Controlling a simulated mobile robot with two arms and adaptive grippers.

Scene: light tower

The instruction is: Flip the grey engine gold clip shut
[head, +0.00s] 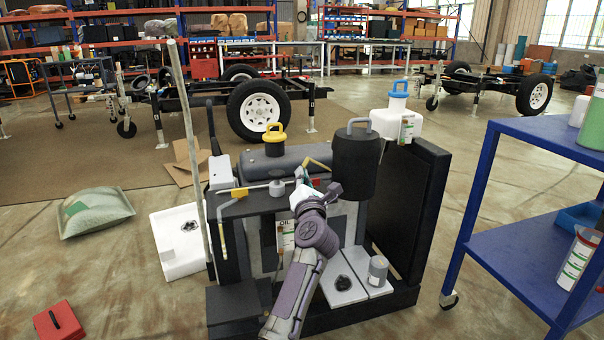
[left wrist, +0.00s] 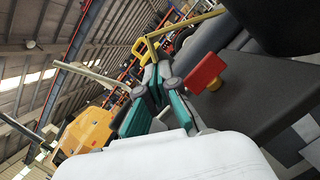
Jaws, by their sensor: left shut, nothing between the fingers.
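The grey engine (head: 345,235) stands in the middle of the head view. A thin bent gold bar, which looks like the gold clip (head: 319,162), sticks up on its top behind my left gripper (head: 301,175). In the left wrist view the gold clip (left wrist: 190,22) runs slanting just beyond the fingertips. My left gripper (left wrist: 160,78) is shut and empty, its teal fingers together. A gap or contact between fingertips and clip cannot be told. The clip's lower end is hidden. My right gripper is not in view.
A yellow-handled cap (head: 274,134) and a black cylinder (head: 356,163) stand on the engine. A blue cart (head: 530,150) stands right; a grey-green bag (head: 95,211) lies on the floor left.

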